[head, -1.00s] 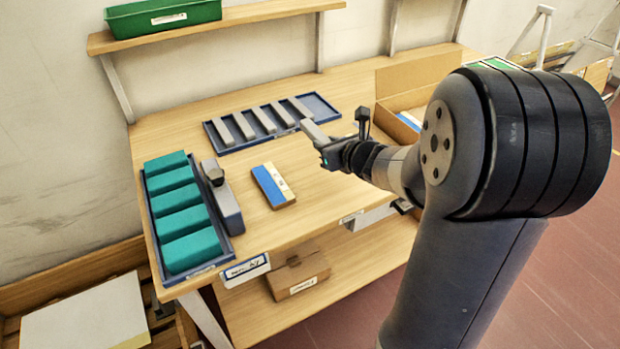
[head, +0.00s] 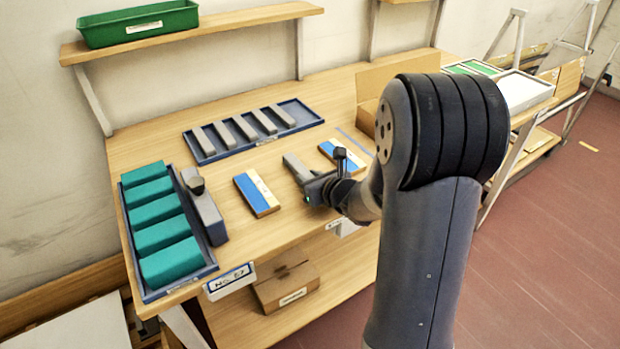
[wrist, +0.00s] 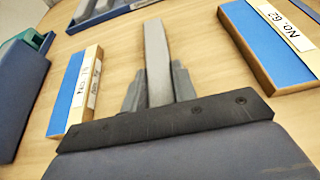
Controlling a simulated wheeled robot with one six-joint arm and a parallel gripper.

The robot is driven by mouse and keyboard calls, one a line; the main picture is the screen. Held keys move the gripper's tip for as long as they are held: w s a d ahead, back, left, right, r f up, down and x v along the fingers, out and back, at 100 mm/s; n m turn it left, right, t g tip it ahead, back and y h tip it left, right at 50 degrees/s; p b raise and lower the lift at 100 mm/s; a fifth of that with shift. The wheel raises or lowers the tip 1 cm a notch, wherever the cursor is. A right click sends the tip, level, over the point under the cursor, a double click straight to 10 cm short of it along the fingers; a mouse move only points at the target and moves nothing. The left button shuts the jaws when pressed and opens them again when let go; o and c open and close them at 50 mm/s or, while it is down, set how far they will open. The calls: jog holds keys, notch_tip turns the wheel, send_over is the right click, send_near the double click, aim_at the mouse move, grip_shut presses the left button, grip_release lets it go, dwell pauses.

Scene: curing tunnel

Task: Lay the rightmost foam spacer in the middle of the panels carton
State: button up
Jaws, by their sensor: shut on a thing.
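My gripper (head: 311,184) is shut on a grey foam spacer (head: 296,167), which sticks out from the fingers toward the back left. In the wrist view the spacer (wrist: 157,60) stands straight out between the two fingers. It is over the table between two blue-and-tan blocks; I cannot tell its exact height. The panels carton (head: 367,114) is a cardboard box with a raised flap at the back right. My arm hides much of it, and its inside is not visible. Several other grey spacers (head: 245,127) lie in the dark blue tray (head: 305,117).
One blue-and-tan block (head: 257,193) lies left of my gripper, another (head: 342,153) behind it to the right. Teal blocks (head: 155,221) fill a tray at the left, beside a grey tool with a black knob (head: 205,206). A green bin (head: 138,23) sits on the shelf.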

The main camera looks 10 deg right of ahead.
jog(key=shift+f, duration=0.15)
jog(key=o, duration=0.5)
jog(key=shift+b, duration=0.3)
jog(key=o, duration=0.4)
jog(key=shift+o, duration=0.2)
